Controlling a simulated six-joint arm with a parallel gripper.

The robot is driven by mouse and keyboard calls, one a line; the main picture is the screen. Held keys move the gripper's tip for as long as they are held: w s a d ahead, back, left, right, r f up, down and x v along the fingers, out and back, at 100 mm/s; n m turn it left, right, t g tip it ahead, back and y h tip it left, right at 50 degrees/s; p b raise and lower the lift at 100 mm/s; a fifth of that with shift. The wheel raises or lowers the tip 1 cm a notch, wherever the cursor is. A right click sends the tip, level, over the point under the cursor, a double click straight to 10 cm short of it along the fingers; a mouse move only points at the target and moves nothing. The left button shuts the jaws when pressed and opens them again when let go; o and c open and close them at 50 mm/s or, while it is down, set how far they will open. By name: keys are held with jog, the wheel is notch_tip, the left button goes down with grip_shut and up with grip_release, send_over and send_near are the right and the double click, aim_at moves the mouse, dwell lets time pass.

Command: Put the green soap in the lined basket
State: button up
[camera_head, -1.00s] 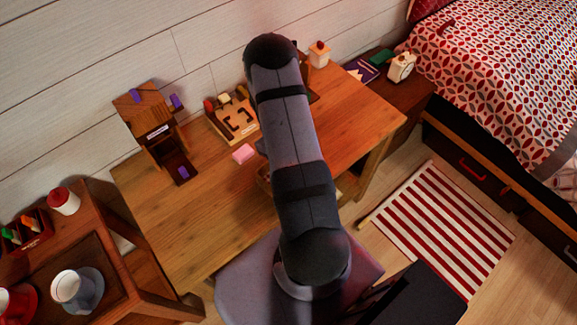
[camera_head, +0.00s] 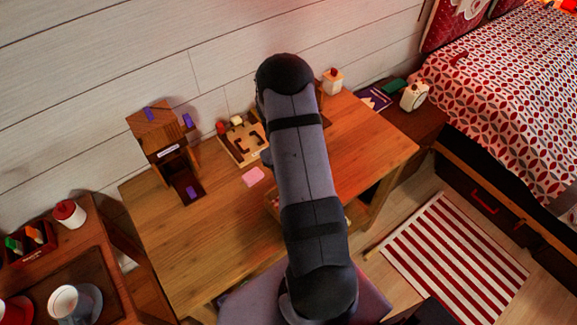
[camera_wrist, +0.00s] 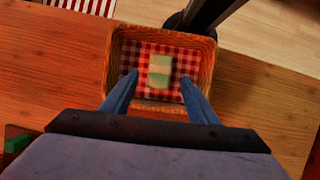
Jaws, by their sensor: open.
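In the wrist view, the green soap (camera_wrist: 160,78) with a pale band around its middle lies inside the lined basket, on its red-and-white checked cloth. The wicker basket (camera_wrist: 112,65) stands on the wooden desk near an edge; in the head view, my arm hides most of it (camera_head: 272,200). My gripper (camera_wrist: 158,80) is open above the basket, its two blue-grey fingers apart on either side of the soap. The fingers do not appear to touch the soap. In the head view my arm hides the gripper.
The wooden desk (camera_head: 210,235) has free room at its left front. A pink block (camera_head: 253,176), a wooden puzzle tray (camera_head: 242,145) and a wooden stand (camera_head: 165,150) are left of my arm. A lidded white jar (camera_head: 333,80) stands at the back.

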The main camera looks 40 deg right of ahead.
jog(key=b+v, duration=0.2)
jog(key=v, duration=0.5)
jog(key=s+a+r+t, duration=0.2)
jog(key=s+a, duration=0.4)
jog(key=a, duration=0.3)
jog(key=s+a+r+m+t, duration=0.1)
jog(key=s+a+r, duration=0.3)
jog(key=a, duration=0.6)
jog(key=shift+s+a+t, duration=0.25)
jog(key=shift+s+t, duration=0.45)
jog(key=shift+s, duration=0.45)
